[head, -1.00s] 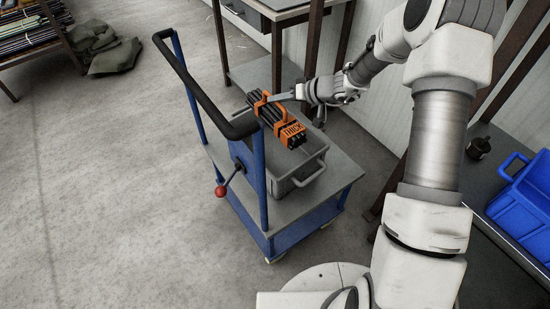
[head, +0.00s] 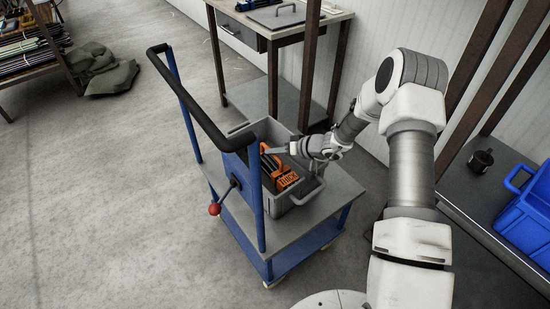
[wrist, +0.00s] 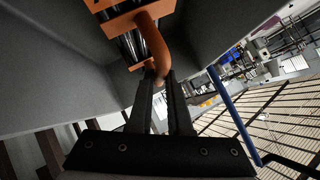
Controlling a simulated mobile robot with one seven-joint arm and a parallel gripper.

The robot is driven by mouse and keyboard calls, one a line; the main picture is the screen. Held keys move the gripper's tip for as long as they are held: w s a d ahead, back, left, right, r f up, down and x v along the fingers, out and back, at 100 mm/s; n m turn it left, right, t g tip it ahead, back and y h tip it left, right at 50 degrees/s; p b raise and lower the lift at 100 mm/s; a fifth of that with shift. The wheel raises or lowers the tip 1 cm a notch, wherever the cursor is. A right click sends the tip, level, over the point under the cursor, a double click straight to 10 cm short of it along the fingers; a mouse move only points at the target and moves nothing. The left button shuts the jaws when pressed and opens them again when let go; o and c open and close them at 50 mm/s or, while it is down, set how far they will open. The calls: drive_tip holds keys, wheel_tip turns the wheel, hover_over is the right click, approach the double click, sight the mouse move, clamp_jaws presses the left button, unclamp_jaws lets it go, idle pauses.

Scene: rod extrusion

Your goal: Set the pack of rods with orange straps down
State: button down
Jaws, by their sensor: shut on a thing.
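The pack of dark rods with orange straps (head: 286,180) is inside the grey bin (head: 307,196) on the blue trolley in the head view. Its lower part is hidden by the bin wall, so I cannot tell whether it touches the bottom. My gripper (head: 283,151) reaches in over the bin's rim from the right. In the wrist view my gripper (wrist: 161,80) is shut on the orange strap handle (wrist: 154,42) of the pack, with dark rods behind it and the grey bin walls around.
The blue trolley (head: 297,240) has a black push handle (head: 190,92) and a red-knobbed lever (head: 215,208) beside the bin. A workbench (head: 285,22) stands behind. A blue crate (head: 528,208) is on a bench at right.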

sight(271, 160)
drive_tip(key=shift+f, duration=1.15)
drive_tip(key=shift+f+b, duration=0.2)
drive_tip(key=shift+b, duration=0.25)
drive_tip(key=c, duration=0.8)
unclamp_jaws()
drive_tip(key=shift+c, duration=0.2)
